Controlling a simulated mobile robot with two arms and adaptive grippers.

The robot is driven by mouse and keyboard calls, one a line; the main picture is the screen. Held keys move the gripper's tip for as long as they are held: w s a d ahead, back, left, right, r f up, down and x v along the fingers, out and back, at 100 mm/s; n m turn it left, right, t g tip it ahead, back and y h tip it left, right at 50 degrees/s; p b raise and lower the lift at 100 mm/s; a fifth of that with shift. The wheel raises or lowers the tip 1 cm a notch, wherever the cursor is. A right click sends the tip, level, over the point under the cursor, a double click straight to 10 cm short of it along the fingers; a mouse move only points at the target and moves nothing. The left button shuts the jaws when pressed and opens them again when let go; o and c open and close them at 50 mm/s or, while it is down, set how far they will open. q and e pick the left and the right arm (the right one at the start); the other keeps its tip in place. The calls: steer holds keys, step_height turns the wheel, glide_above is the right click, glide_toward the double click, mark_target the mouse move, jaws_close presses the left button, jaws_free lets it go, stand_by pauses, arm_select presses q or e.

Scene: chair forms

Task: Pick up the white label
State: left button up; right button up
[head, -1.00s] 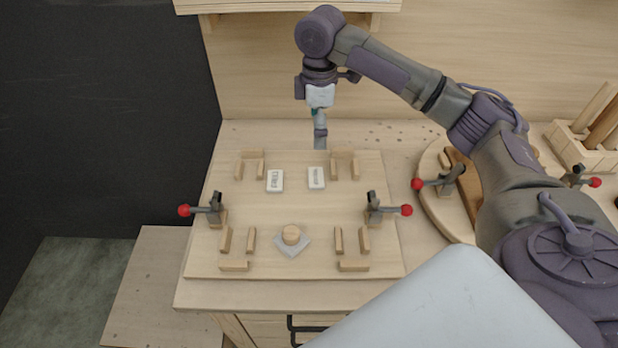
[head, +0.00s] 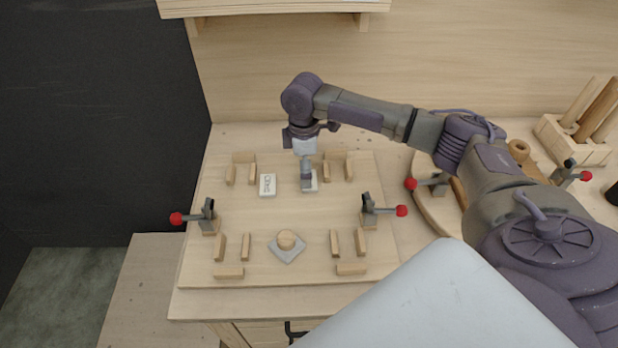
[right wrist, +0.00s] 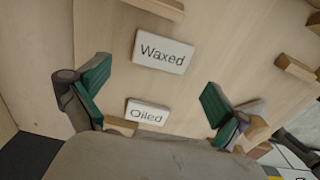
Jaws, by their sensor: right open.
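Two white labels lie flat on the wooden board (head: 225,205). One, reading "Oiled", is the left label (head: 268,185) in the head view; it shows low in the right wrist view (right wrist: 147,112). The other, reading "Waxed" (right wrist: 165,52), is the right label (head: 312,187) in the head view, partly hidden by my right gripper (head: 307,178). That gripper points down over this label, with its green-padded fingers (right wrist: 156,86) spread and nothing between them. Its exact height above the label is hard to tell. My left gripper is out of view.
Small wooden blocks stand near the board's corners. Red-knobbed clamps (head: 207,217) and (head: 370,211) stand at its left and right sides. A round wooden piece on a grey square (head: 287,246) sits near the front. A round board (head: 425,205) lies to the right.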

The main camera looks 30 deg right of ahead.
steer(key=shift+f, duration=1.45)
steer(key=c, duration=0.9)
